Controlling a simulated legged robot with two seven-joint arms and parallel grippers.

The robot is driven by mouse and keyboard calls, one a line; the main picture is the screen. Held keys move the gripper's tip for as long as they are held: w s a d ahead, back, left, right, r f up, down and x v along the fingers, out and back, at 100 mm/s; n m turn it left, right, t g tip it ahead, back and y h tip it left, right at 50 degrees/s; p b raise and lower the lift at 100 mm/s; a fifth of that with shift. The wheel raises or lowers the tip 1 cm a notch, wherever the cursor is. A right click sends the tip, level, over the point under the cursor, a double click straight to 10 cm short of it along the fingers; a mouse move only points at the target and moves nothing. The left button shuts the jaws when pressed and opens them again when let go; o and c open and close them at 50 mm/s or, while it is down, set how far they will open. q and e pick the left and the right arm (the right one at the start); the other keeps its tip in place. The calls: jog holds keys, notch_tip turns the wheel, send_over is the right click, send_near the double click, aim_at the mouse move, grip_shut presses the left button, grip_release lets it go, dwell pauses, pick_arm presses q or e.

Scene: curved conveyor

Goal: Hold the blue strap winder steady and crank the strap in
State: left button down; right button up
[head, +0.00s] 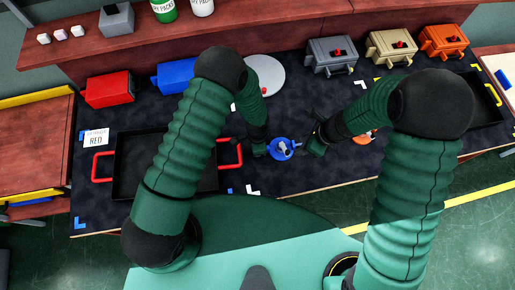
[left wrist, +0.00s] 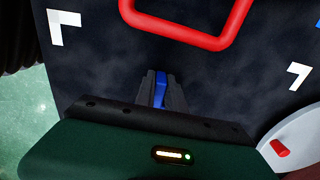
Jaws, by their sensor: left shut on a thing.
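The blue strap winder (head: 283,150) is near the front middle of the dark work mat. My left gripper (head: 268,148) is at its left side and shut on it. In the left wrist view, a blue part of the winder (left wrist: 160,88) shows between the closed fingers (left wrist: 160,92); the rest of the winder is hidden there. My right gripper (head: 309,133) is just right of the winder, with its dark fingers close to it. The picture is too small to tell whether these fingers are open or touch the crank. The strap is not clear to see.
A black tray (head: 125,160) with red handles lies left, partly behind my left arm. A white disc (head: 268,72) with a red knob is behind. Red (head: 108,89) and blue (head: 176,76) boxes stand back left; grey, tan and orange cases (head: 443,41) back right. An orange item (head: 362,138) lies right.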

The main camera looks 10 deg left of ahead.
aim_at(288, 151)
jog(key=shift+o, duration=0.3)
jog(key=shift+a, duration=0.1)
jog(key=a+r+n+h, duration=0.2)
jog(key=a+n+h, duration=0.2)
jog(key=n, duration=0.8)
jog(key=shift+g, duration=0.4)
jog(key=f, duration=0.7)
jog(key=w+f, duration=0.1)
jog(key=f, duration=0.3)
jog(key=shift+f, duration=0.1)
jog(key=shift+c, duration=0.5)
grip_shut()
